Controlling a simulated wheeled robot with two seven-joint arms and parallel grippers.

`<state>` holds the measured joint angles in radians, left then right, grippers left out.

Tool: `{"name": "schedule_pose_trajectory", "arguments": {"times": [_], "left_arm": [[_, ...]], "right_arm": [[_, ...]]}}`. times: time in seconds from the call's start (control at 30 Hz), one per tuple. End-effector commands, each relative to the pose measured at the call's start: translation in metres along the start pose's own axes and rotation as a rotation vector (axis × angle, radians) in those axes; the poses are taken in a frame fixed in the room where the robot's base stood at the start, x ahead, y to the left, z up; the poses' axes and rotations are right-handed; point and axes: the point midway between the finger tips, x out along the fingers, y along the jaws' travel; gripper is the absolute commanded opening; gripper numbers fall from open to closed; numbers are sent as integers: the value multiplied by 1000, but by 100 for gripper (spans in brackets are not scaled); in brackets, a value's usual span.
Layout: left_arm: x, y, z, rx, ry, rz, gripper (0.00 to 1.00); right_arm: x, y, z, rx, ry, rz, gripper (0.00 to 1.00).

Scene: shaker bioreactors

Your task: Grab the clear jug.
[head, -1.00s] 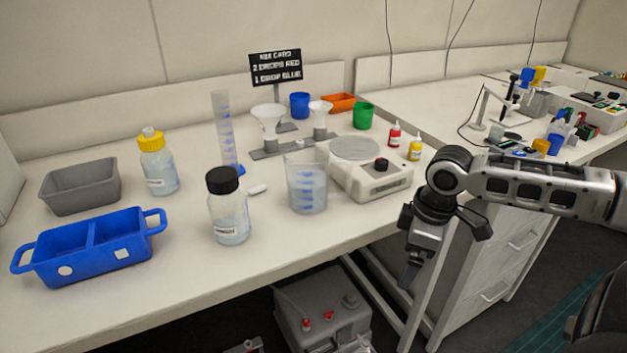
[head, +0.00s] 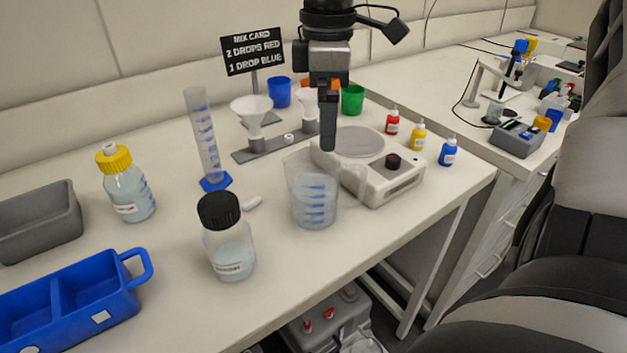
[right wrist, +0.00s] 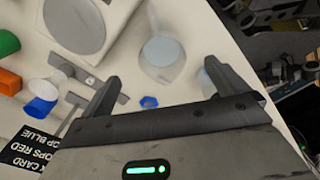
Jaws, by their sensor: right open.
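The clear jug (head: 313,198) stands upright on the bench, with blue graduation marks and some liquid in it. Its clear handle is on the right, close to the scale. My right gripper (head: 328,146) points down just above and slightly behind the jug's rim, not visibly touching it. In the right wrist view the gripper (right wrist: 160,85) is open, and the jug (right wrist: 163,53) shows beyond and between its spread fingers. My left gripper is not in view.
The scale (head: 405,180) stands right of the jug. A black-capped bottle (head: 229,250) is front left, and a graduated cylinder (head: 206,145) is back left. The funnel stand (head: 270,149) is behind. The bench in front of the jug is clear.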

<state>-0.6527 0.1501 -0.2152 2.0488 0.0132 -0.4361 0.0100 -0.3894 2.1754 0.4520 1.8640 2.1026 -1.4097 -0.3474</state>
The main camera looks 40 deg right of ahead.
Motion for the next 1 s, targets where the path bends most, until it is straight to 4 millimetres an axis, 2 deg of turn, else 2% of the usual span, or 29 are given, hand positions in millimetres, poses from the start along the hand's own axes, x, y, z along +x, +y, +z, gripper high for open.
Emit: {"name": "schedule_pose_trajectory", "arguments": {"times": [0.03,0.1,0.3,0.57,0.83,1.0], "left_arm": [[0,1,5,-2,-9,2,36],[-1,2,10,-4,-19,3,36],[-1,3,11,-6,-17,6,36],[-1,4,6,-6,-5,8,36],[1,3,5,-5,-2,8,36],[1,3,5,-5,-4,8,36]], "right_arm": [[14,-1,1,0,-3,-6,99],[30,-1,1,0,-4,-5,99],[69,0,1,1,-3,-4,99],[89,0,0,0,-1,-1,99],[127,0,-4,1,-3,-3,99],[138,0,-5,0,-1,0,99]]}}
